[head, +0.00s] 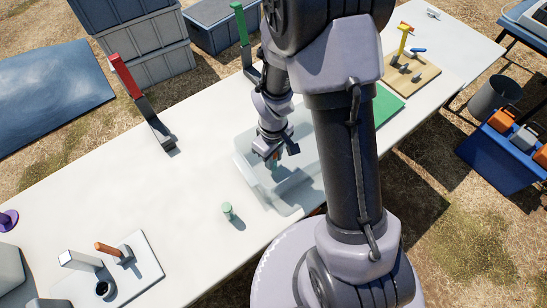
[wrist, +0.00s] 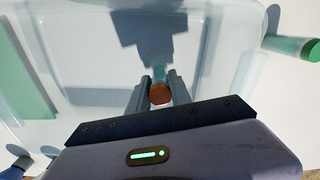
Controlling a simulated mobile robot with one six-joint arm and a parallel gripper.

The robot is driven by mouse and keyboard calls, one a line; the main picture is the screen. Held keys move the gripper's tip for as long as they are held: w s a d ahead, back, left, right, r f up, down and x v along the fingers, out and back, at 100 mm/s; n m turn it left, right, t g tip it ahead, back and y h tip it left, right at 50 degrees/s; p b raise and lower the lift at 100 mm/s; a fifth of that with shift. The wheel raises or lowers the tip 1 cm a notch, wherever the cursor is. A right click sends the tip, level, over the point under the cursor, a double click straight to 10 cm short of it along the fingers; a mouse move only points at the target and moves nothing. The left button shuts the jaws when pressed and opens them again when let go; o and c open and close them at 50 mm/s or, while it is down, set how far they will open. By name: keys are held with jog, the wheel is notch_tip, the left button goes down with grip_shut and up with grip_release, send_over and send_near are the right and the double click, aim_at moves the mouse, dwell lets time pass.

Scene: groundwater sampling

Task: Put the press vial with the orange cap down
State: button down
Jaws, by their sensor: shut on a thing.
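My gripper (wrist: 160,92) is shut on the press vial with the orange cap (wrist: 160,94). The cap shows as a dull orange-brown disc between the two fingers, with the greenish clear body beyond it. In the head view my gripper (head: 274,156) points down inside the clear bin (head: 243,166). There the vial is mostly hidden by the fingers. I cannot tell whether its base touches the bin floor. The bin also fills much of the wrist view (wrist: 90,95).
A green-capped vial (head: 228,211) stands on the white table (head: 190,190) in front of the bin. A green mat (head: 385,104) is right of the bin. The table's left middle is clear.

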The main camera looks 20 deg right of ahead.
jog(key=shift+f, duration=0.25)
jog(key=c, duration=1.2)
grip_release()
jog(key=shift+o, duration=0.2)
jog(key=shift+r, duration=0.1)
notch_tip(320, 180, up, 12)
jog(key=p, duration=0.5)
jog(key=shift+r, duration=0.1)
jog(key=s+a+r+m+t, duration=0.1)
jog(key=s+r+m+t, duration=0.1)
jog(key=r, duration=0.5)
jog(key=s+a+r+m+t+y, duration=0.1)
jog(key=s+r+m+t, duration=0.1)
jog(key=s+r+m, duration=0.2)
jog(key=s+a+r+m+t+y, duration=0.1)
jog(key=s+a+r+m, duration=0.1)
jog(key=s+r+m, duration=0.2)
notch_tip(320, 180, up, 8)
jog(key=s, duration=0.3)
jog(key=shift+f+t, duration=0.2)
jog(key=shift+t, duration=0.2)
